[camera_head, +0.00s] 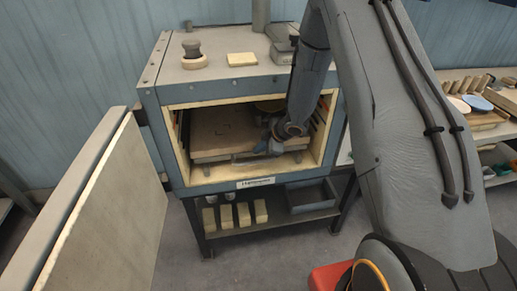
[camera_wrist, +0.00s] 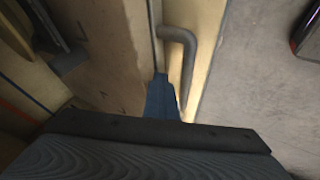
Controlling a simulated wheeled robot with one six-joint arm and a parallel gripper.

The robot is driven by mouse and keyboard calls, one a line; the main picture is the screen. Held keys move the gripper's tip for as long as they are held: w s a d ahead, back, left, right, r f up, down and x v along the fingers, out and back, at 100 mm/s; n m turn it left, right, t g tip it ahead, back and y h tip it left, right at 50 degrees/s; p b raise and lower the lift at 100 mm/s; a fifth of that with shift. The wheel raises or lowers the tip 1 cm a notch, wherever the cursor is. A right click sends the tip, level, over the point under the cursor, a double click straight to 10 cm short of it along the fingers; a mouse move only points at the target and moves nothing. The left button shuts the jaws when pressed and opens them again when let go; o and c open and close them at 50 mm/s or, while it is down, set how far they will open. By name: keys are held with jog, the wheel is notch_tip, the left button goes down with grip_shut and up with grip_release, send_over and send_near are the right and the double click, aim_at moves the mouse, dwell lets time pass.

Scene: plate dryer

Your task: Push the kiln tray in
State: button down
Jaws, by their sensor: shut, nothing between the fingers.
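The kiln (camera_head: 180,82) stands open at the front. The kiln tray (camera_head: 222,131), a flat brownish slab, lies inside the chamber, with its front edge near the opening. A grey bar handle (camera_wrist: 184,50) runs along the tray's front in the wrist view. My gripper (camera_head: 264,147) is shut and empty, at the right part of the tray's front edge. In the wrist view its blue fingertips (camera_wrist: 161,88) are together beside the tray surface (camera_wrist: 105,50) and the handle's bend. I cannot tell whether they touch. My arm hides the chamber's right side.
The kiln door (camera_head: 95,210) is swung wide open to the left. Below the kiln, a shelf holds several pale bricks (camera_head: 226,218) and a grey bin (camera_head: 311,197). A red object (camera_head: 328,277) is near my base. Open floor lies in front.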

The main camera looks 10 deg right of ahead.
jog(key=shift+w+r, duration=0.2)
jog(key=shift+w, duration=0.2)
jog(key=shift+d, duration=0.1)
jog(key=p+v, duration=0.7)
jog(key=v, duration=0.3)
jog(key=shift+s+p, duration=0.35)
jog(key=shift+s, duration=0.05)
